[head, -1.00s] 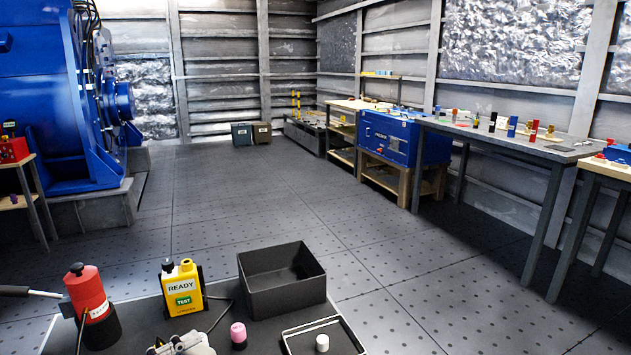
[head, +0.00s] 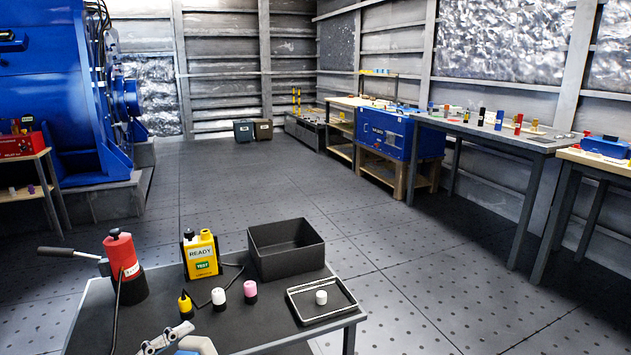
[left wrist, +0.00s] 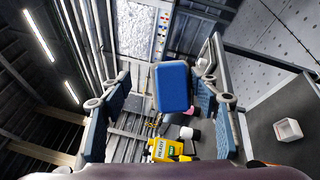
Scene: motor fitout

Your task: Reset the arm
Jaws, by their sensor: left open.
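My left gripper (head: 182,345) shows only in part at the bottom edge of the head view, over the near side of the dark bench. In the left wrist view my left gripper (left wrist: 166,112) has its two blue-padded fingers wide apart. A blue rounded block (left wrist: 172,87) appears between them in that view; I cannot tell how near it is. The yellow READY tester (left wrist: 167,149) lies beyond the fingers there, and stands on the bench in the head view (head: 201,255). My right gripper is not in view.
The bench (head: 95,325) bears a red pump (head: 120,255), an open black bin (head: 285,250), a tray (head: 312,310) with a white piece (head: 321,297), and small yellow, white and pink-topped pieces (head: 250,290). The floor (head: 240,185) beyond is clear; work tables (head: 480,130) line the right wall.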

